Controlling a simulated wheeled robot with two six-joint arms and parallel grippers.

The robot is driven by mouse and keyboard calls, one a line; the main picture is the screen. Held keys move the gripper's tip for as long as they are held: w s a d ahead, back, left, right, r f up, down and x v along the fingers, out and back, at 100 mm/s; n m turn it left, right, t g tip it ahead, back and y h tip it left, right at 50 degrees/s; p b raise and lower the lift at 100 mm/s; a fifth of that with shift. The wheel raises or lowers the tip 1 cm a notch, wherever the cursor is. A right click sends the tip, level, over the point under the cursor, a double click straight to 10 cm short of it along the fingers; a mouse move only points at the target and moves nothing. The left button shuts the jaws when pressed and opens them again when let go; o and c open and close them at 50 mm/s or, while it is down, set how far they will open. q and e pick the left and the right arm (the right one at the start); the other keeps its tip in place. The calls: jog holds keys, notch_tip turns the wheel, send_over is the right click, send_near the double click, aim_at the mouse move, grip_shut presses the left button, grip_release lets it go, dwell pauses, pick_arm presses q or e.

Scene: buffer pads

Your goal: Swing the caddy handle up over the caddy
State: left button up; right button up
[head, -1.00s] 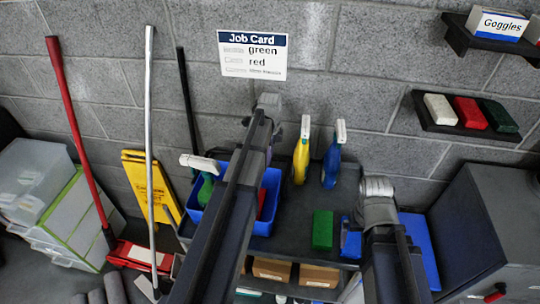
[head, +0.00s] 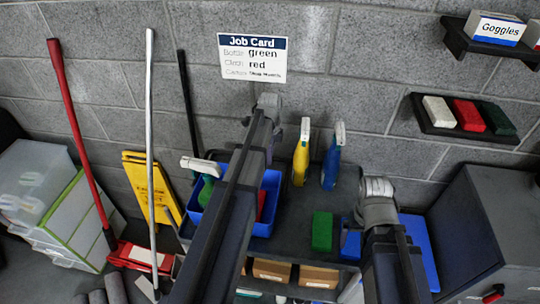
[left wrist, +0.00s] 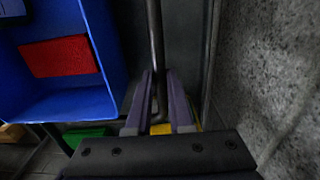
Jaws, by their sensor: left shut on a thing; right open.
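The blue caddy (head: 262,229) stands on the dark cart behind my left arm. It holds a green bottle with a white spray head (head: 205,188) and a red block, which shows in the left wrist view (left wrist: 60,57). The dark bar of the caddy handle (left wrist: 157,45) runs beside the caddy's wall in that view. My left gripper (left wrist: 163,100) is shut on this bar. In the head view the arm covers most of the handle, so its tilt is hard to tell. My right gripper (head: 378,192) is apart from the caddy, over the cart's right side, its fingers mostly hidden.
A yellow bottle (head: 301,158) and a blue bottle (head: 332,162) stand right of the caddy by the wall. A green block (head: 322,231) lies on the cart. A dark cabinet (head: 480,235) stands at right; a yellow floor sign (head: 150,185) and poles stand at left.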

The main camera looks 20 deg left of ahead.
pick_arm(q)
jog(key=shift+s+r+p, duration=0.2)
jog(key=shift+r+p, duration=0.8)
jog(key=shift+r, duration=0.25)
jog(key=r+p, duration=0.1)
jog(key=s+r+p, duration=0.1)
jog(key=r+p, duration=0.1)
jog(key=shift+d, duration=0.15)
jog(key=shift+r, duration=0.15)
jog(key=shift+s+d+r+p, duration=0.1)
jog(key=shift+s+r+p, duration=0.3)
jog(key=shift+r+p, duration=0.35)
jog(key=shift+s+d+r+p, duration=0.1)
jog(key=shift+s+r+p, duration=0.25)
jog(key=shift+r+p, duration=0.35)
jog(key=shift+f, duration=0.1)
jog(key=shift+s, duration=0.1)
